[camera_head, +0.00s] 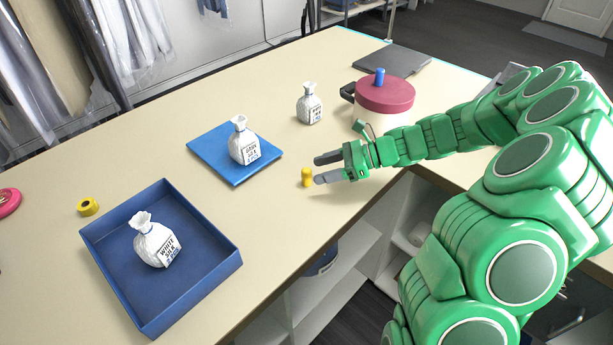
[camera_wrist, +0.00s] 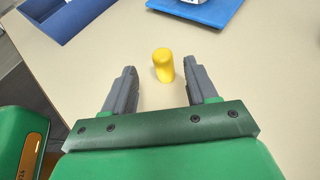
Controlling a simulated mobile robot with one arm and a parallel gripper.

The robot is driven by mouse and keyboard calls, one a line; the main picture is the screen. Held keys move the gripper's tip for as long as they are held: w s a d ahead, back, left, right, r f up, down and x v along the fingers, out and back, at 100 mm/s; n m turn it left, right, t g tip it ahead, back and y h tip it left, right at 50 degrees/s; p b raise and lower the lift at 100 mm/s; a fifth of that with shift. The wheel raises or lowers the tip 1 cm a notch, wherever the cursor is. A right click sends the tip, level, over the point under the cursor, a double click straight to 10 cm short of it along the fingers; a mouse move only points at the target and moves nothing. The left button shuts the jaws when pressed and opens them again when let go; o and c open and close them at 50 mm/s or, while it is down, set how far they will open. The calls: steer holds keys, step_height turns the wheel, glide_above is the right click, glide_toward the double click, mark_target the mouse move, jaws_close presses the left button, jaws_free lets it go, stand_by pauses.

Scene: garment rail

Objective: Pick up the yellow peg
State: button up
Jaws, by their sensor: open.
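The yellow peg (camera_head: 306,177) stands upright on the beige table, close to its front edge. In the wrist view the yellow peg (camera_wrist: 163,64) is just ahead of the fingertips and between their lines, nearer the right finger. My gripper (camera_head: 318,170) is open and empty, low over the table, with its fingers pointing at the peg. In the wrist view both fingers of my gripper (camera_wrist: 160,72) show, spread apart.
A blue mat (camera_head: 207,143) bears a white sack. A blue tray (camera_head: 106,281) holds another. A third white sack (camera_head: 310,104) and a red-lidded pot (camera_head: 385,95) stand behind my gripper. A yellow ring (camera_head: 88,206) lies left. The table around the peg is clear.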

mark_target(307, 173)
steer(key=shift+x, duration=2.65)
steer(key=shift+w+f, duration=0.1)
steer(key=shift+w, duration=0.1)
steer(key=c, duration=1)
steer(key=shift+d, duration=0.1)
steer(key=shift+c, duration=0.2)
